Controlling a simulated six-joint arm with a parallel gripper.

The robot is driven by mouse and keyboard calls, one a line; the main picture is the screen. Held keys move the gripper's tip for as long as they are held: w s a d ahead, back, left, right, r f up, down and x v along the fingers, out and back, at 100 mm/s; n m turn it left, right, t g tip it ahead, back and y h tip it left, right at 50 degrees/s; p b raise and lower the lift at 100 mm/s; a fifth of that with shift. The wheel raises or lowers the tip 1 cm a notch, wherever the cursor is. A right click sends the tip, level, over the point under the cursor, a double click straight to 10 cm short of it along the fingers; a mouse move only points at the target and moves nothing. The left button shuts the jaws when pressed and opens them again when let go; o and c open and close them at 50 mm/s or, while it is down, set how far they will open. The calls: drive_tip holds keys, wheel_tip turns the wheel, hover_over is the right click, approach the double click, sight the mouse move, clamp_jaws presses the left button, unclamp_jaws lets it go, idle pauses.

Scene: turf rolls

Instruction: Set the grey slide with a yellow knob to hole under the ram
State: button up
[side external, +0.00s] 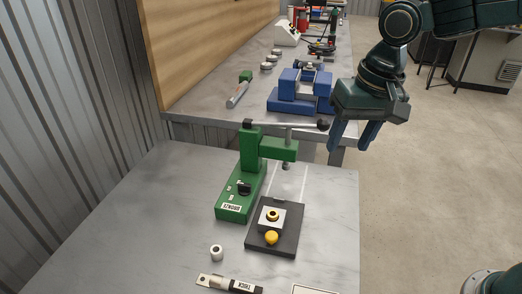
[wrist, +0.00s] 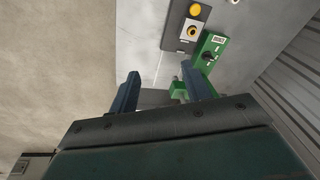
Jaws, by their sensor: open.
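The dark grey slide (side external: 258,236) is a flat plate lying on the table in front of the green press (side external: 236,200). Its yellow knob (side external: 271,237) is at the near end. A pale block with a brass ring (side external: 272,215) sits on it. The ram (side external: 286,165) hangs under the press's green head, behind the slide. The block stands apart from the ram, toward the near side. My gripper (side external: 350,145) is open and empty, high up to the right of the press. The wrist view shows the slide (wrist: 180,22) beyond my open fingers (wrist: 160,75).
The press carries a black knob (side external: 244,187) and a BRONZE label. A white ring (side external: 216,252) and a gauge marked THICK (side external: 240,286) lie near the front. A blue vise (side external: 300,92) stands on the rear bench. Table right of the slide is clear.

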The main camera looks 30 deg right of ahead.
drive_tip(key=m+g, duration=0.2)
hover_over(272, 234)
wheel_tip(272, 234, down, 10)
drive_tip(key=shift+a+h, duration=0.1)
drive_tip(key=shift+h, duration=0.2)
drive_tip(key=shift+f, duration=0.15)
wheel_tip(272, 234, down, 14)
drive_tip(key=shift+r, duration=0.25)
clamp_jaws()
